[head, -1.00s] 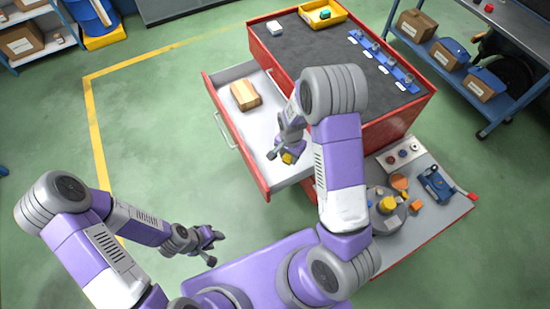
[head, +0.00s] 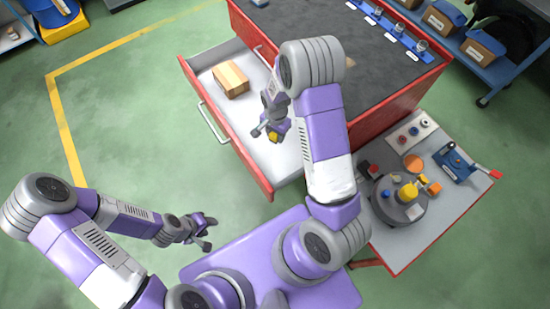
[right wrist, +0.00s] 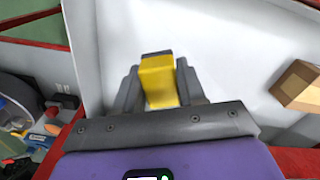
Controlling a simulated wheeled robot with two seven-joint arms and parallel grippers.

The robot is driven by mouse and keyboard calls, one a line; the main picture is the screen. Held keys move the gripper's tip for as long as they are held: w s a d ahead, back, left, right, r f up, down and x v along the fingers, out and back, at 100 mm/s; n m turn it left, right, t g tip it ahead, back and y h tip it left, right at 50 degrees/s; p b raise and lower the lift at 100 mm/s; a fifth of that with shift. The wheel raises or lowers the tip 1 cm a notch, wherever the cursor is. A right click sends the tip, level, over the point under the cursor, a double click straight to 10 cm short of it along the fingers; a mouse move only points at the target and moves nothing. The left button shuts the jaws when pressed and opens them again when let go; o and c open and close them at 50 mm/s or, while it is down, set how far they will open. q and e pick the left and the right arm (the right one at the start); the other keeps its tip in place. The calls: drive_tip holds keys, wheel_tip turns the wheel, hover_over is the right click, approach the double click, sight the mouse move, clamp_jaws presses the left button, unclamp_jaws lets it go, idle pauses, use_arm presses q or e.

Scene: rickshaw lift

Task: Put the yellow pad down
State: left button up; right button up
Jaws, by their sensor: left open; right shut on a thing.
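My right gripper (head: 270,133) is shut on the yellow pad (head: 272,137), above the white floor of the open drawer (head: 285,160). In the right wrist view the yellow pad (right wrist: 158,80) stands between the two grey fingers, with the pale drawer floor behind it. I cannot tell whether the pad touches the drawer floor.
A tan wooden block (head: 231,78) lies in the drawer's far part; it also shows in the right wrist view (right wrist: 298,86). The red cabinet (head: 400,115) has a dark top. A blue device with a red handle (head: 460,163) stands on the side table.

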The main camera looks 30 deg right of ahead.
drive_tip(key=b, duration=0.2)
hover_over(275, 155)
wheel_tip(275, 155, down, 4)
use_arm(q)
wheel_tip(275, 155, down, 6)
drive_tip(key=shift+r+b, duration=0.25)
drive_tip(key=shift+b, duration=0.9)
use_arm(e)
wheel_tip(275, 155, down, 10)
drive_tip(key=shift+r, duration=0.1)
drive_tip(key=o, duration=1.2)
drive_tip(key=shift+s, duration=0.1)
use_arm(q)
drive_tip(key=shift+f, duration=0.15)
use_arm(e)
drive_tip(key=shift+f, duration=0.2)
drive_tip(key=shift+r, duration=0.15)
drive_tip(key=shift+r, duration=0.3)
use_arm(q)
wheel_tip(275, 155, up, 4)
drive_tip(key=p, duration=0.3)
drive_tip(key=shift+f, duration=0.2)
use_arm(e)
wheel_tip(275, 155, up, 12)
drive_tip(key=shift+f, duration=0.25)
